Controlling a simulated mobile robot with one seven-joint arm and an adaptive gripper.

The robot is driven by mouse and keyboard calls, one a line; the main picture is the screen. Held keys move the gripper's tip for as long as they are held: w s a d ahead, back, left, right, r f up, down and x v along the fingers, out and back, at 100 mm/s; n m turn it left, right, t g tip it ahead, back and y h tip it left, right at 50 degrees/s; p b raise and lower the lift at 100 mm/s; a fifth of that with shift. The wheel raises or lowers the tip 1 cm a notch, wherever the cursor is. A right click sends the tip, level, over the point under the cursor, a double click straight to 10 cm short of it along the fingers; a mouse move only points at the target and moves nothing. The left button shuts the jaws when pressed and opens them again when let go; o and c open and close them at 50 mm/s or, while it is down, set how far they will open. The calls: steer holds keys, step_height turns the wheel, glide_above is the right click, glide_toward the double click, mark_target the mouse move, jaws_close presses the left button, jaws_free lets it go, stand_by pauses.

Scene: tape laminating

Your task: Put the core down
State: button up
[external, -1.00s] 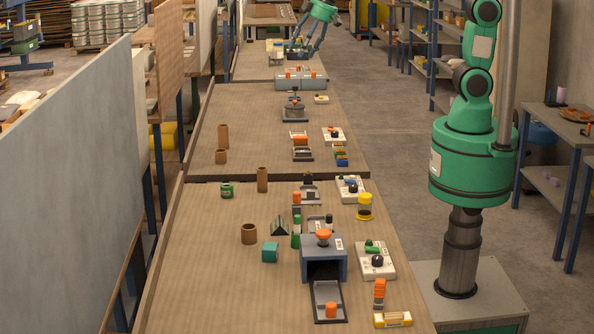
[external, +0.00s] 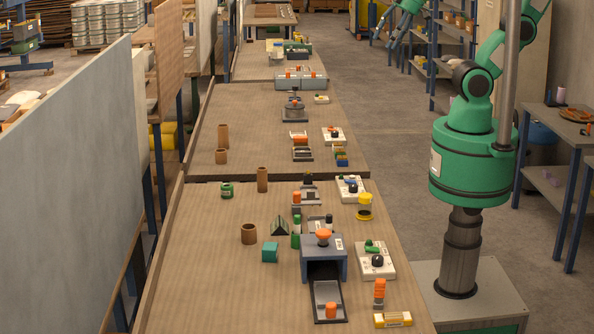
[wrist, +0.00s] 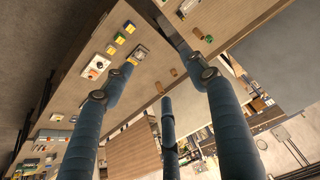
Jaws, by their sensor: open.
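My gripper (external: 391,43) is at the far end, off the right side of the far bench, in front of the shelves. Its blue fingers spread wide in the wrist view (wrist: 155,62), with nothing between them. Several brown tubes that look like cores stand on the benches: a short wide one (external: 249,234) and a taller one (external: 262,179) on the near bench, and a tall one (external: 223,136) with a short one (external: 221,156) on the middle bench. I cannot tell which is the task's core. Small brown cylinders (wrist: 209,38) also show in the wrist view.
Shelves (external: 445,60) stand right; the aisle floor (external: 385,130) is clear.

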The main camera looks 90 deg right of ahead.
steer(key=s, duration=0.1)
steer(key=s+f, duration=0.1)
steer(key=s, duration=0.1)
steer(key=shift+a, duration=0.15)
step_height(320, 180, down, 4)
steer(key=b, duration=0.4)
steer(key=shift+f, duration=0.1)
